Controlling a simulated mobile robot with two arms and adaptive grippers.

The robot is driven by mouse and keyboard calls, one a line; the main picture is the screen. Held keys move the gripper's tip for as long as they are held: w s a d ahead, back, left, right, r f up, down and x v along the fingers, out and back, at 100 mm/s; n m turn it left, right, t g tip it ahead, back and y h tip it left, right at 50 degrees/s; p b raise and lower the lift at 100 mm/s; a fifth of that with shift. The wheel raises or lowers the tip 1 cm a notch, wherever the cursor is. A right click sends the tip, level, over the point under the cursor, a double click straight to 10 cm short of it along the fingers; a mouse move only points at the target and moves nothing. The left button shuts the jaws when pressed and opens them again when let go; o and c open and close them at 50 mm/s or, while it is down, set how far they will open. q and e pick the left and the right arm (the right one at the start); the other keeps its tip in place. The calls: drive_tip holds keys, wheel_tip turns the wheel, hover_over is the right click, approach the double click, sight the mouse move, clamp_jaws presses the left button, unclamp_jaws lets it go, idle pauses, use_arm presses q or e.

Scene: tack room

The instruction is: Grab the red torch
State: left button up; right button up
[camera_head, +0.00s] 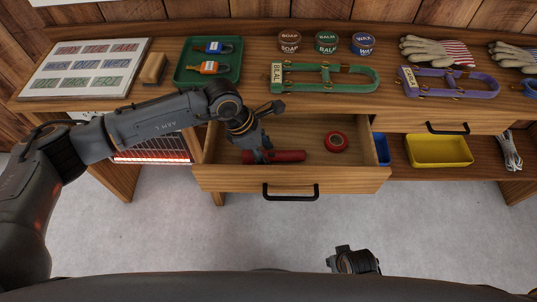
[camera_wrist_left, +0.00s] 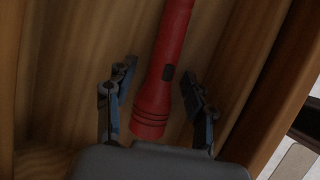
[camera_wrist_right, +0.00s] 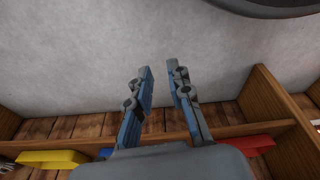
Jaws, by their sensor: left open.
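The red torch (camera_head: 287,156) lies in the open wooden drawer (camera_head: 215,172), near its front wall. My left gripper (camera_head: 259,157) is down in the drawer at the torch's left end. In the left wrist view the torch (camera_wrist_left: 163,80) runs between the two open fingers of the left gripper (camera_wrist_left: 155,100), with a gap on each side. The torch's dark switch faces the camera. My right gripper (camera_wrist_right: 159,85) is open and empty in the right wrist view, over the grey floor, away from the drawer.
A red tape roll (camera_head: 336,142) lies in the drawer right of the torch. A green tray (camera_head: 180,77) with padlocks, a green halter (camera_head: 300,79), a purple halter (camera_head: 470,82) and tins stand on the bench above. A yellow bin (camera_head: 440,151) and a glowing heater (camera_head: 150,157) are below.

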use_arm(q)
clamp_jaws()
